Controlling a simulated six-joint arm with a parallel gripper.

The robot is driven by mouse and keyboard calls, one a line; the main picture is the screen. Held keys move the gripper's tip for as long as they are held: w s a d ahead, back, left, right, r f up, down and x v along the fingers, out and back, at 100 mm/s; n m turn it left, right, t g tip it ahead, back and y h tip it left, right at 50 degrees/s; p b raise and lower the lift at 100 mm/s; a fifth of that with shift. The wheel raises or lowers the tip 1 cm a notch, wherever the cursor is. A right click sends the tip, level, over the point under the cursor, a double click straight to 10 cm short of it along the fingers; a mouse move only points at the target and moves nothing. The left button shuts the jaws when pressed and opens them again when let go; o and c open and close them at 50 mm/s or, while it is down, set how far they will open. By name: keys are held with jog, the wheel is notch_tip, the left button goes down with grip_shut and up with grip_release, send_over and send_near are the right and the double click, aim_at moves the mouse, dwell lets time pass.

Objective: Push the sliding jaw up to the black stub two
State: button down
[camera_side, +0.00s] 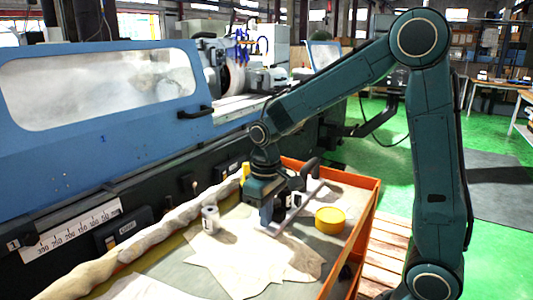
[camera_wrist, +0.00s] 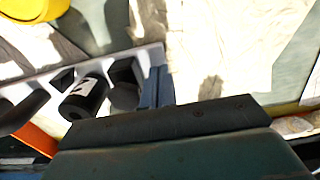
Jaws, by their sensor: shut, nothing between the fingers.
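My gripper (camera_side: 266,216) points down over the orange-sided tray, at a light metal bar (camera_side: 288,215). Its blue-grey fingers (camera_wrist: 157,88) are shut in the wrist view, with nothing held. A black stub with a white label (camera_wrist: 85,98) stands at the bar; the mark on it is hard to read, perhaps a 2. A black angular block (camera_wrist: 126,82), which may be the sliding jaw, sits between this stub and my fingers. Little room shows between block and stub. The fingers look very close to the block; I cannot tell whether they touch. My gripper body hides the lower part.
A yellow round tin (camera_side: 330,220) stands right of the bar. A grey-white cylinder (camera_side: 210,220) stands on the left, near a pale cloth (camera_side: 240,262). A black handle (camera_wrist: 22,110) is at the bar's other end. The orange tray wall (camera_side: 352,250) and blue machine (camera_side: 130,130) flank the work.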

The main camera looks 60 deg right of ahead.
jog(key=shift+f, duration=0.3)
jog(key=shift+r, duration=0.15)
dwell(0.5)
jog(key=shift+r, duration=0.75)
jog(key=shift+r, duration=0.35)
jog(key=shift+r, duration=0.35)
jog(key=shift+r, duration=0.15)
